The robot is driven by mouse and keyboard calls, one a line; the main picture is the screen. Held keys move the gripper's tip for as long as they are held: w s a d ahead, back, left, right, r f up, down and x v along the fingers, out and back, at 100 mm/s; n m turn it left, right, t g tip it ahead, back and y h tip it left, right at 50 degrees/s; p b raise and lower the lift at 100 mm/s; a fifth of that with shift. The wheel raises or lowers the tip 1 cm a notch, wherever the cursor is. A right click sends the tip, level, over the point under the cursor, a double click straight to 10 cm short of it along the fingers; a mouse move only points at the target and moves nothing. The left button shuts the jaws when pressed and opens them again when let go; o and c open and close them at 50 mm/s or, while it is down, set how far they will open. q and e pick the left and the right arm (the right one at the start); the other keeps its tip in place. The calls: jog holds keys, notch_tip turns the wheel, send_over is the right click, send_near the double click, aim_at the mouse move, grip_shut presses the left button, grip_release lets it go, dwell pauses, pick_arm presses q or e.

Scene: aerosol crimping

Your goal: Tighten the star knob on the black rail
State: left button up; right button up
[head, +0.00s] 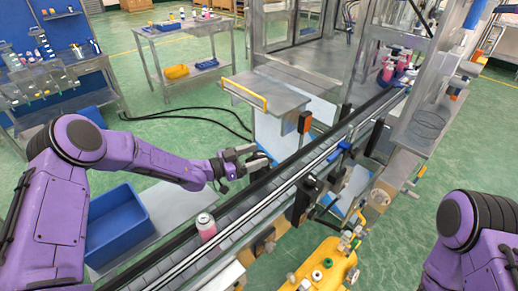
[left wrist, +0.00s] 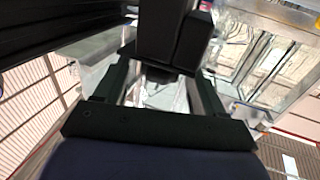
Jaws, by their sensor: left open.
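The black rail (head: 290,145) runs diagonally along the conveyor in the head view. My left gripper (head: 256,158) is open just at the near-left side of this rail, beside the conveyor. In the left wrist view its two fingers (left wrist: 162,88) stand apart. A dark block (left wrist: 172,38) shows beyond and between them; I cannot tell whether it is the star knob or its mount, or whether the fingers touch it. No star shape is clear in either view; the gripper may hide the knob. My right arm is at the right edge, its gripper out of view.
A pink can with a pale top (head: 206,226) stands on the conveyor (head: 235,215) near the front. A blue bin (head: 118,222) is left of it, below my left arm. A yellow machine (head: 325,268) is at the front. A metal platform (head: 268,92) stands behind the rail.

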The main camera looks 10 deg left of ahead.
pick_arm(q)
jog(key=shift+x, duration=0.85)
jog(key=c, duration=1)
jog(key=shift+f+m+g+b, duration=0.15)
jog(key=shift+m+g+b, duration=0.15)
jog(key=shift+b, duration=0.3)
jog(key=m+g+h+b, duration=0.1)
jog(key=m+g+b, duration=0.1)
jog(key=b, duration=0.3)
jog(key=m+g+h+b, duration=0.1)
jog(key=m+g+b, duration=0.1)
jog(key=g+b, duration=0.2)
jog(key=m+g+h+b, duration=0.2)
jog(key=g+b, duration=0.1)
jog(key=b, duration=0.2)
jog(key=shift+w+f+b, duration=0.1)
jog(key=shift+f+b, duration=0.1)
jog(key=shift+b, duration=0.1)
jog(key=shift+r+m+g+b, duration=0.35)
jog(key=shift+m+g+b, duration=0.55)
jog(key=shift+g, duration=0.3)
jog(key=o, duration=1)
